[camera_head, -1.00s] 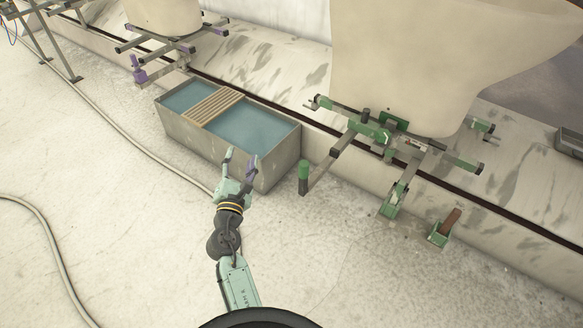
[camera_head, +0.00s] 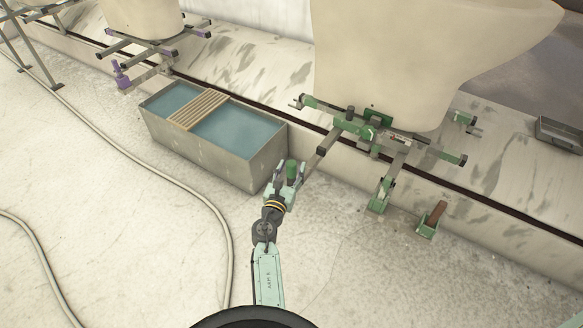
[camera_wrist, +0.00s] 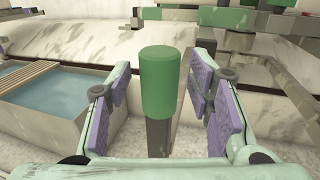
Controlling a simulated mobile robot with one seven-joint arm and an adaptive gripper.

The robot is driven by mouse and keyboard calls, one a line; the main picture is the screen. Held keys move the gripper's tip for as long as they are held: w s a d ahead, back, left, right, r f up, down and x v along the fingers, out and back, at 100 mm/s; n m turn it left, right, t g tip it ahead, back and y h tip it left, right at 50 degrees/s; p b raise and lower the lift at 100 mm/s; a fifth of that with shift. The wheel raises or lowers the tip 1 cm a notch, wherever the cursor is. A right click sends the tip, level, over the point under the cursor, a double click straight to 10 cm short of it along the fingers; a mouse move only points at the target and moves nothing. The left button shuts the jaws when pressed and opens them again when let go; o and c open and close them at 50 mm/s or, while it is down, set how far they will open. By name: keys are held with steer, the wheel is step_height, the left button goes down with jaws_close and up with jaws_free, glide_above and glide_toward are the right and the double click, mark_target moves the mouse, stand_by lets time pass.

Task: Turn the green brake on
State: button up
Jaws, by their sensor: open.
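A green cylindrical handle (camera_head: 291,168) stands upright at the near end of a dark bar on the green-marked frame (camera_head: 360,126). In the wrist view the handle (camera_wrist: 160,82) sits on a grey post. My gripper (camera_head: 288,176) is open, with its purple-padded fingers on either side of the handle. The wrist view of my gripper (camera_wrist: 160,110) shows gaps on both sides, so it is not clamped. Which part is the brake is not marked. A brown block (camera_head: 438,212) leans in a green bracket (camera_head: 427,228) at the right.
A grey trough of blue water (camera_head: 232,165) with a wooden slatted rack (camera_head: 199,110) stands left of my gripper. A large beige form (camera_head: 400,60) rests above the green frame. A purple-marked frame (camera_head: 150,45) is at back left. A hose (camera_head: 190,190) crosses the open floor.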

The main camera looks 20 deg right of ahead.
steer(key=shift+w+d, duration=0.25)
steer(key=shift+w, duration=0.05)
steer(key=shift+c, duration=0.2)
jaws_close()
stand_by(0.3)
